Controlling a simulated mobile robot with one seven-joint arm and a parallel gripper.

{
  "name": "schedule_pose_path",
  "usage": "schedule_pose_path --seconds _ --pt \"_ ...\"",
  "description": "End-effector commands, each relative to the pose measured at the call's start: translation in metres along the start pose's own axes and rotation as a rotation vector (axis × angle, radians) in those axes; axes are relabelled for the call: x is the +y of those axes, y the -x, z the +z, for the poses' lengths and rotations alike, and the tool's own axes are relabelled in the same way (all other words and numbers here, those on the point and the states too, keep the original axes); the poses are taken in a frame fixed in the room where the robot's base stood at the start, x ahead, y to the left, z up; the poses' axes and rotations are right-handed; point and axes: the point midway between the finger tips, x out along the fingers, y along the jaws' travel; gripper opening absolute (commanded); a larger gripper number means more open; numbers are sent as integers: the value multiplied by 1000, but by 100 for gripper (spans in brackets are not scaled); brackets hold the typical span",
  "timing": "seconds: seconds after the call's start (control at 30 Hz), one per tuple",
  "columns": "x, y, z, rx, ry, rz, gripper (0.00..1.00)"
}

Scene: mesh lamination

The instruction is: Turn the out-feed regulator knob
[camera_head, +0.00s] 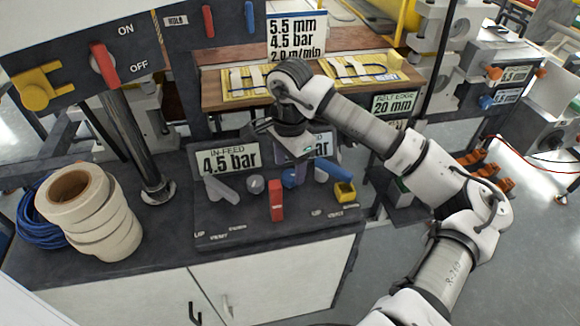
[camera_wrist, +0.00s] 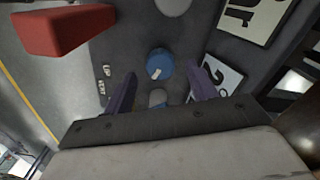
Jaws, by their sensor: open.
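The out-feed regulator knob appears to be the round blue knob (camera_head: 292,177) on the dark sloped panel, beside the partly hidden right-hand sign. In the wrist view the blue knob (camera_wrist: 160,66) has a pale pointer mark on its face. It lies in line with the gap between my fingers, slightly past their tips. My gripper (camera_head: 293,157) is above the panel, pointing down; it also shows in the wrist view (camera_wrist: 161,80), open with nothing held. I cannot tell the remaining height between fingertips and knob.
A red lever (camera_head: 277,200), a grey knob (camera_head: 256,184), a grey lever (camera_head: 221,190) and a yellow fitting (camera_head: 345,192) crowd the panel. The in-feed sign (camera_head: 230,160) reads 4.5 bar. Tape rolls (camera_head: 105,225) stand at the left. The wooden shelf (camera_head: 225,98) is behind my gripper.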

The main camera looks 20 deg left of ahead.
Motion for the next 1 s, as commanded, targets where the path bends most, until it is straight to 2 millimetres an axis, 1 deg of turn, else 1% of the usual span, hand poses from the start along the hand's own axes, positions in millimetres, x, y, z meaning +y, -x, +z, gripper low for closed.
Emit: schedule_pose_path --seconds 0.1,0.2,0.3,0.53,0.57,0.87,0.9,1.0 --pt "0 -14 0 -2 0 1 57" --pt "0 -22 0 -1 0 1 57" --pt "0 -26 0 -1 0 1 57" --pt "0 -26 0 0 0 0 57" --pt "0 -26 0 0 0 0 54" --pt "0 -26 0 0 0 0 15" --pt "0 -26 0 0 0 0 12" --pt "0 -26 0 0 -3 0 12"
